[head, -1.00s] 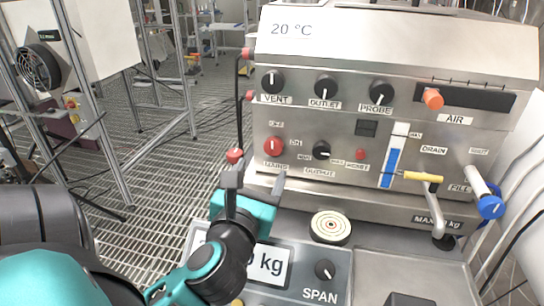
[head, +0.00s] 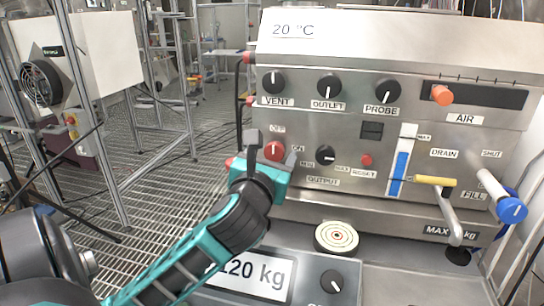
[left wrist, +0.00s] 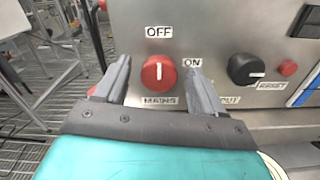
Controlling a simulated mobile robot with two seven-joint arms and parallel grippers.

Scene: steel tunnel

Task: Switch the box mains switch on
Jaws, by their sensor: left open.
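The mains switch is a red round knob (left wrist: 159,73) on the steel box front (head: 330,130). In the left wrist view its white mark points up toward the OFF label (left wrist: 159,32); the ON label (left wrist: 192,62) is to its right and the MAINS label (left wrist: 160,100) below. The knob also shows in the head view (head: 275,150). My left gripper (head: 274,148) is open, its two grey fingers on either side of the knob in the picture. In the left wrist view the gripper (left wrist: 158,80) is empty, and I cannot tell whether the fingers touch the knob.
The black OUTPUT knob (left wrist: 244,69) and red RESET button (left wrist: 288,68) are right of the switch. A yellow-handled lever (head: 436,181) and a blue-ended valve handle (head: 511,210) stick out at the right. A round target disc (head: 337,237) sits below the box.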

